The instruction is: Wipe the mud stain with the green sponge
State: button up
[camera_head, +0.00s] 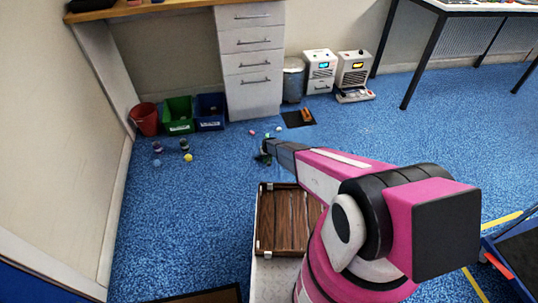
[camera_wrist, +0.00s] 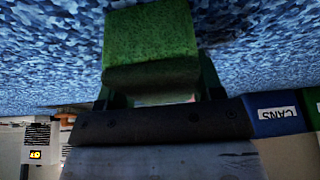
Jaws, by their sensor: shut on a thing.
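My gripper (camera_wrist: 158,88) is shut on the green sponge (camera_wrist: 150,38), which sits between its two dark fingers in the wrist view. The sponge is at the blue carpet; I cannot tell whether it presses on it. In the head view my gripper (camera_head: 267,150) reaches low over the floor, ahead of my base. A small dark green patch shows at its tip, too small to tell apart as sponge or stain. I cannot make out the mud stain clearly in either view; it may be hidden by the sponge and gripper.
A red bucket (camera_head: 146,119), a green crate (camera_head: 179,115) and a blue crate (camera_head: 210,111) stand left of a white drawer unit (camera_head: 252,70). A grey bin (camera_head: 293,80) and white machines (camera_head: 320,72) stand right of it. Several small items lie around. Carpet (camera_head: 400,140) at right is clear.

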jog(key=shift+s+a+r, duration=0.1)
jog(key=shift+s+a, duration=0.15)
jog(key=shift+a, duration=0.6)
jog(key=shift+s+a+f, duration=0.1)
jog(key=shift+s+a, duration=0.1)
jog(key=shift+a, duration=0.6)
jog(key=shift+s+a+r, duration=0.1)
jog(key=shift+s+a, duration=0.15)
jog(key=shift+a, duration=0.6)
jog(key=shift+s+a, duration=0.25)
jog(key=shift+a, duration=0.6)
jog(key=shift+s+a, duration=0.2)
jog(key=shift+a, duration=0.65)
jog(key=shift+w+d+f, duration=0.1)
jog(key=shift+w+d, duration=0.1)
jog(key=shift+d, duration=0.55)
jog(key=shift+w+d+f, duration=0.1)
jog(key=shift+w+d, duration=0.05)
jog(key=shift+d, duration=0.55)
jog(key=shift+w+d, duration=0.2)
jog(key=shift+d, duration=0.55)
jog(key=shift+w+d+r, duration=0.1)
jog(key=shift+w+d, duration=0.2)
jog(key=shift+d, duration=0.7)
jog(key=shift+w+d+r, duration=0.1)
jog(key=shift+w+d, duration=0.15)
jog(key=shift+d, duration=0.75)
jog(key=shift+w+d, duration=0.3)
jog(key=shift+d, duration=0.7)
jog(key=shift+r, duration=0.15)
